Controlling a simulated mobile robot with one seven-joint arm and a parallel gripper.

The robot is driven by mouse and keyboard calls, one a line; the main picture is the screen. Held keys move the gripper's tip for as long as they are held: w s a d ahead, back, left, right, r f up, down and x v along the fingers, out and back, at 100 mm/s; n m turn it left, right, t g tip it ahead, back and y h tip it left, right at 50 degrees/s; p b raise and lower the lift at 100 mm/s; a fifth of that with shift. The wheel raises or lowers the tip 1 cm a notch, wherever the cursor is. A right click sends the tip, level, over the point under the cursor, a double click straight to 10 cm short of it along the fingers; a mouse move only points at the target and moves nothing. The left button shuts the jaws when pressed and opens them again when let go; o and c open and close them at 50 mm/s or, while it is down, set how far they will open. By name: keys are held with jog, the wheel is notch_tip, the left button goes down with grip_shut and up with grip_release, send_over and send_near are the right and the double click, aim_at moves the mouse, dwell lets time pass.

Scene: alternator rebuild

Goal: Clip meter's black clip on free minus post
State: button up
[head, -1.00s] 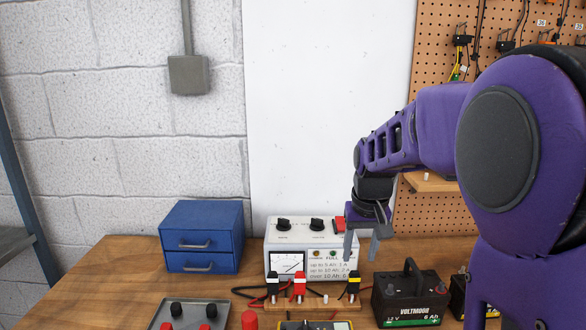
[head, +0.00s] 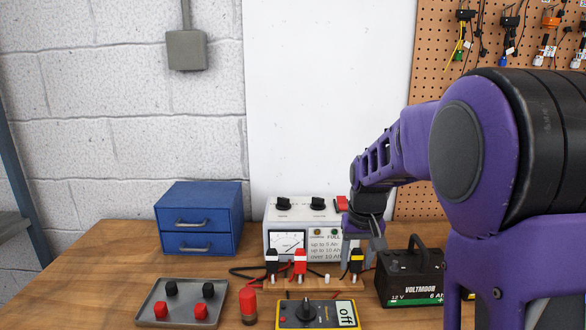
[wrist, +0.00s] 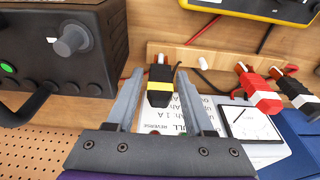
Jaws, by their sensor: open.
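A black clip with a yellow band (head: 356,262) stands on a wooden bar behind the yellow meter (head: 312,314); it also shows in the wrist view (wrist: 160,85). My gripper (wrist: 161,76) is open, with one finger on each side of this clip and small gaps between. In the head view my gripper (head: 362,238) is just above and behind the clip, its fingers partly hidden. The Voltmoor battery (head: 410,278) stands to the right. A grey post (wrist: 72,40) with a small white mark beside it rises from the battery in the wrist view.
A red clip (head: 299,262) and a black clip with a white band (head: 271,262) stand left on the bar. The white charger (head: 280,214) is behind. A tray (head: 184,290) of red and black caps and a blue drawer box (head: 198,218) are left.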

aim_at(357, 248)
jog(key=c, duration=0.8)
jog(key=shift+o, duration=0.2)
jog(key=shift+r+p, duration=1.65)
jog(key=shift+r, duration=0.4)
